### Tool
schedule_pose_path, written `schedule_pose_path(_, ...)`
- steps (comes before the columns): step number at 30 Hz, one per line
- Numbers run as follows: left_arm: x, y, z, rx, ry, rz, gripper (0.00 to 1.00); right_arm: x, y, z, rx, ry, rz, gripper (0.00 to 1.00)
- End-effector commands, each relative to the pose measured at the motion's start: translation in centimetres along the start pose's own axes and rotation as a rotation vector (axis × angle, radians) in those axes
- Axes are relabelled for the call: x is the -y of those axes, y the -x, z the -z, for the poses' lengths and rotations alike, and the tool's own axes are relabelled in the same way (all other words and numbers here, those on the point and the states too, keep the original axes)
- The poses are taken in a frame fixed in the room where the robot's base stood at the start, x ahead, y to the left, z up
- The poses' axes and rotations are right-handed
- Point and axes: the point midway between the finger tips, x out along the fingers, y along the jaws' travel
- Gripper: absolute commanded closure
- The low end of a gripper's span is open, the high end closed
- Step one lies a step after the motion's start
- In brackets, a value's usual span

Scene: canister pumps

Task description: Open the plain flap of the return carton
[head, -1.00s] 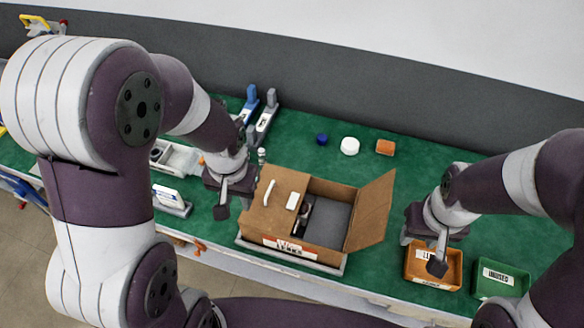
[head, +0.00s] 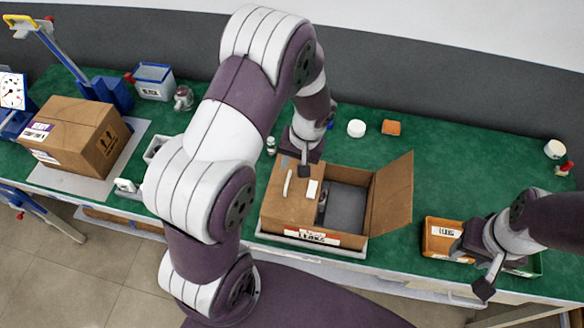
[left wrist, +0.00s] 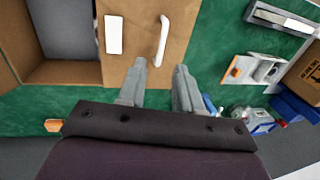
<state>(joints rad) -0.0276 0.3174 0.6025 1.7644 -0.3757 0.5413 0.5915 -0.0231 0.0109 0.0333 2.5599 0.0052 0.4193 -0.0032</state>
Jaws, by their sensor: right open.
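The return carton (head: 283,218) is an open-topped brown box with a red-and-white label on its front. Its right flap (head: 392,193) stands swung out, exposing a grey interior (head: 346,205). Its left flap (head: 276,203) lies closed, with a white strip handle (head: 287,183) and a white patch (head: 312,189). My left gripper (head: 304,158) is at the carton's far edge. In the left wrist view its fingers (left wrist: 161,75) are apart and empty, with the handle (left wrist: 162,40) lined up just beyond them. My right gripper (head: 474,272) is open, over the bins right of the carton.
An orange bin (head: 436,232) and a mostly hidden green bin (head: 532,266) stand at the right. A closed box (head: 72,135) sits on a pale mat at the left. A white cap (head: 356,128) and an orange block (head: 391,128) lie behind the carton.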

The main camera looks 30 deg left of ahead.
Motion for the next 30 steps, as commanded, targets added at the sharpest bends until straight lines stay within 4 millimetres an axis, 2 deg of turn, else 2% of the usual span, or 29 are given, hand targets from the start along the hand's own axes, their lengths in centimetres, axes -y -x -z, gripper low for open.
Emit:
schedule_pose_path(3, 0.0, -2.3, -0.1, 0.003, 0.0, 0.0, 0.66, 0.0, 0.5, 0.1, 0.0, 0.0, 0.0, 0.57)
schedule_pose_path(6, 0.0, -3.6, 0.0, 0.002, 0.0, 0.0, 0.66, 0.0, 0.6, 0.1, 0.0, 0.0, 0.0, 0.57)
schedule_pose_path(10, 0.0, -4.4, 0.1, -0.002, 0.0, -0.001, 0.66, 0.0, 0.6, 0.1, 0.0, 0.0, 0.0, 0.57)
schedule_pose_path(16, 0.0, -4.4, 0.0, -0.002, 0.0, -0.001, 0.66, 0.0, 0.6, 0.1, 0.0, 0.0, 0.0, 0.57)
schedule_pose_path(17, 0.0, -4.4, 0.0, -0.002, 0.0, -0.001, 0.69, 0.0, 0.6, 0.1, 0.0, 0.0, 0.0, 0.57)
schedule_pose_path(18, 0.0, -4.4, 0.0, -0.002, 0.0, -0.001, 0.82, 0.0, 0.6, 0.1, 0.0, 0.0, 0.0, 0.57)
schedule_pose_path(20, 0.0, -4.4, 0.0, -0.002, 0.0, -0.001, 1.0, 0.0, 0.6, 0.1, 0.0, 0.0, 0.0, 0.57)
schedule_pose_path(30, 0.0, -4.4, 0.0, -0.001, 0.0, -0.001, 1.0, 0.0, 0.6, 0.1, 0.0, 0.0, 0.0, 0.57)
